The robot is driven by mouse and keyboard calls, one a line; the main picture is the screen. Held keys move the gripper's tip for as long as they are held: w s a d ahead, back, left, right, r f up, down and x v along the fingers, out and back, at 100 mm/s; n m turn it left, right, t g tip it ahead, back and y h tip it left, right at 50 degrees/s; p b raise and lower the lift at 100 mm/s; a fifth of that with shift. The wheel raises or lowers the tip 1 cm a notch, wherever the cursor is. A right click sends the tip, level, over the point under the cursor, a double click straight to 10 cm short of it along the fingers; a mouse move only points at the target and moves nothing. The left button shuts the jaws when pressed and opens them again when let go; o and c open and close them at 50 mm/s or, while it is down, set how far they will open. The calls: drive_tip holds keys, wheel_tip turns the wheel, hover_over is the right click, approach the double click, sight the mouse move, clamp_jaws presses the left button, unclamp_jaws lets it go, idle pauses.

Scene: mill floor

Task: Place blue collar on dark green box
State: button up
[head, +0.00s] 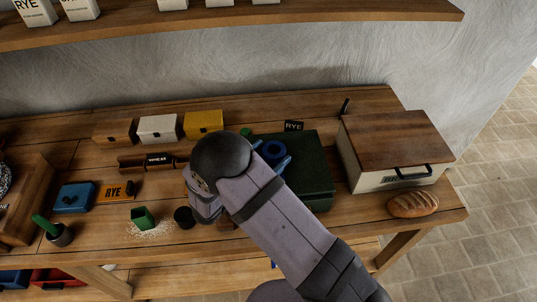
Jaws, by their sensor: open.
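The dark green box (310,160) stands on the bench right of centre, its left part hidden behind my arm. The blue collar (272,150), a ring with a dark hole, shows over the left part of the box's top. It appears to lie flat there, though its contact with the box is partly hidden. My gripper (271,156) is open, with its light blue fingers on either side of the collar. I cannot tell whether a finger touches it. My arm hides most of the gripper's body.
A wood-lidded bread bin (395,150) and a loaf (412,205) stand to the right. Yellow (204,123), white (158,129) and brown (114,132) boxes line the back. A blue box (74,197), green scoop (143,217) and dark cup (184,217) are left of my arm.

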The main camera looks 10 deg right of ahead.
drive_tip(key=shift+r, duration=0.2)
drive_tip(key=b+v, duration=0.4)
drive_tip(key=v, duration=0.6)
drive_tip(key=shift+s+a+f, duration=0.1)
drive_tip(key=shift+a+f, duration=0.05)
drive_tip(key=shift+a, duration=0.05)
drive_tip(key=shift+v, duration=0.8)
